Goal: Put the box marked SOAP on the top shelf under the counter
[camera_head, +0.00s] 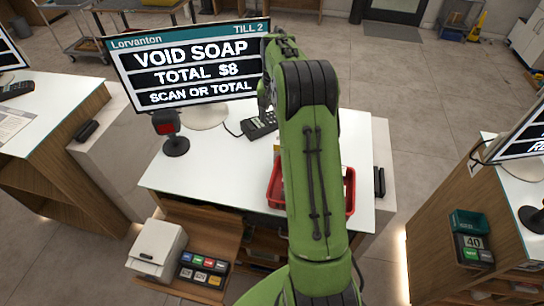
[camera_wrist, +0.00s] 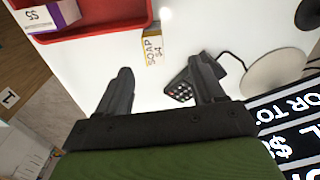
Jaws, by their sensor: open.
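The box marked SOAP $4 (camera_wrist: 153,49), white and yellow, lies on the white counter top (camera_wrist: 222,22) in the wrist view, beside the red basket. My gripper (camera_wrist: 162,65) is open with nothing between its fingers. The box shows just beyond the fingertips, roughly between them in the picture. In the head view my green arm crosses the counter and hides most of the area around the box. Under the counter, wooden shelving (camera_head: 218,223) shows at the front; my arm covers part of it.
A red basket (camera_head: 350,202) stands on the counter; the wrist view shows a purple-and-white box (camera_wrist: 45,17) in it. A card keypad (camera_head: 259,126), a scanner (camera_head: 174,146) and a screen (camera_head: 190,60) reading VOID SOAP stand near my arm. A printer (camera_head: 157,248) sits low at the front.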

